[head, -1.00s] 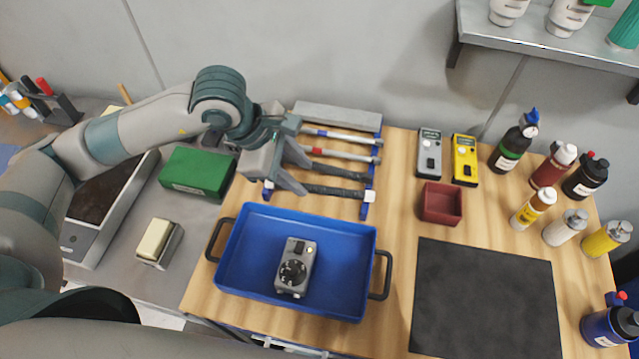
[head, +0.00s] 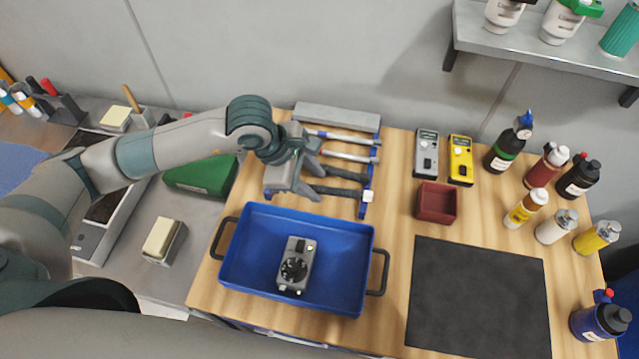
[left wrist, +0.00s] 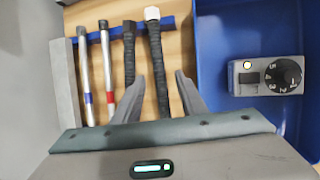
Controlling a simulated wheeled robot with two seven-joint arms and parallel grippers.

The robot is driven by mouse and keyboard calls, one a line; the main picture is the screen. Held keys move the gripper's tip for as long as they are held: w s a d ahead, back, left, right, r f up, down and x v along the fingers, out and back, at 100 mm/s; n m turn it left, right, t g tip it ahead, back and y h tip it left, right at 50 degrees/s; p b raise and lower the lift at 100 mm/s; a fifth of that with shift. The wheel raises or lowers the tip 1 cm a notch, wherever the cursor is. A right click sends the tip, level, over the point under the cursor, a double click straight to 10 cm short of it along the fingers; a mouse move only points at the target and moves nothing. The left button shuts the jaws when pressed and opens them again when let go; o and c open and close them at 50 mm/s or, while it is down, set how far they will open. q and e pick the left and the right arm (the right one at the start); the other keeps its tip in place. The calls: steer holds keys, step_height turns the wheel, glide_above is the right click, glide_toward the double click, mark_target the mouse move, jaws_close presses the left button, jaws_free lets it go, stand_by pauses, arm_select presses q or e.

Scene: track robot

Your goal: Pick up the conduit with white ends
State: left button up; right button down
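The conduit with white ends is the black ribbed one (left wrist: 156,60) nearest the blue tray; one white end shows, and the other is hidden by my gripper. It also shows in the head view (head: 343,191), lying on the rack. My left gripper (left wrist: 160,76) is open, with its fingers on either side of this conduit in the left wrist view. I cannot tell whether they touch it. The left gripper also shows in the head view (head: 322,182). A second black conduit (left wrist: 130,60) with dark ends lies just left of it. My right gripper is not in view.
Two silver tubes (left wrist: 108,65) lie farther along the blue rack (left wrist: 170,22). The blue tray (head: 345,230), holding a grey dial device (head: 296,265), stands close in front. A green box (head: 200,176) is left. A dark mat (head: 478,290) lies right.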

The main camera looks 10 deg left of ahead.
arm_select(q)
steer(key=shift+x, duration=1.05)
jaws_close()
